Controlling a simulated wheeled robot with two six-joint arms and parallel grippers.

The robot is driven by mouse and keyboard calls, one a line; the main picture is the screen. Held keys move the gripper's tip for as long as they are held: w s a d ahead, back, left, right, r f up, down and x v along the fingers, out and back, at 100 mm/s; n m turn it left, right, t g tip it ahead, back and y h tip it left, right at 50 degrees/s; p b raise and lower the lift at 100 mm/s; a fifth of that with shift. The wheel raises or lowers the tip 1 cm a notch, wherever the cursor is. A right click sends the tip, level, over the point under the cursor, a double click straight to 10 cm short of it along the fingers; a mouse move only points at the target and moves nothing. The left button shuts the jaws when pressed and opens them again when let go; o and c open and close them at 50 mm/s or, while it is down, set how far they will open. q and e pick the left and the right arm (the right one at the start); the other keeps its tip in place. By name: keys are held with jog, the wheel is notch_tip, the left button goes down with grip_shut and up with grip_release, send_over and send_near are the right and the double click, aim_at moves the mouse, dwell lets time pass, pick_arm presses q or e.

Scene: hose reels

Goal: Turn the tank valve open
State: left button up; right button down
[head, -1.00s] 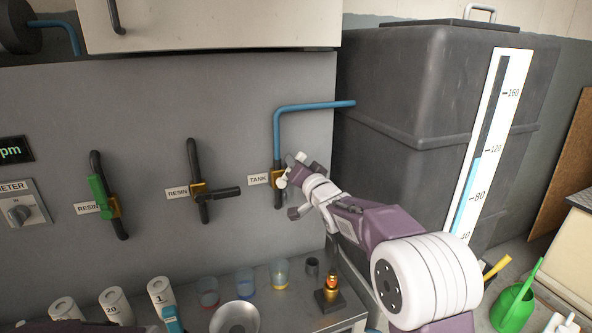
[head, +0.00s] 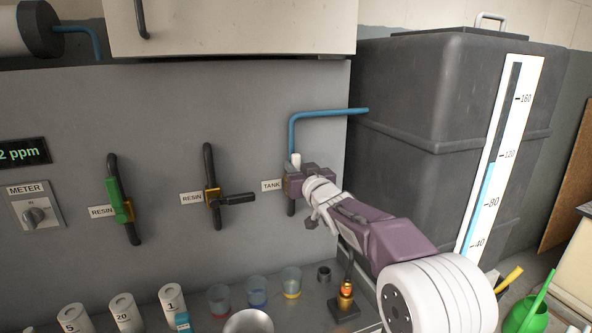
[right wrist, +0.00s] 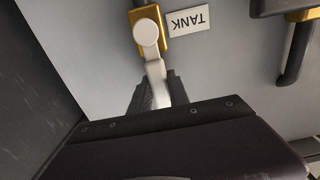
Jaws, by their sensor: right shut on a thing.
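The tank valve has a gold body (right wrist: 181,27) and a white lever (right wrist: 157,77) with a round white hub, beside the upside-down TANK label (right wrist: 188,21) in the right wrist view. My right gripper (right wrist: 157,91) is shut on the lever, with one dark finger on each side of it. In the head view my right gripper (head: 298,183) is at the valve, just right of the TANK label (head: 272,185). It hides most of the valve. A white end of the valve (head: 296,160) shows above the gripper. My left gripper is in neither view.
Two resin valves, one with a green handle (head: 120,200) and one with a black handle (head: 238,199), are to the left. The grey tank (head: 405,110) stands close on the right.

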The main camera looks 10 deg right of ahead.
jog(key=shift+a, duration=0.1)
dwell(0.4)
jog(key=c, duration=1.2)
grip_release()
jog(key=shift+c, duration=0.2)
jog(key=s+d+b, duration=0.1)
jog(key=s, duration=0.8)
jog(key=shift+d, duration=0.35)
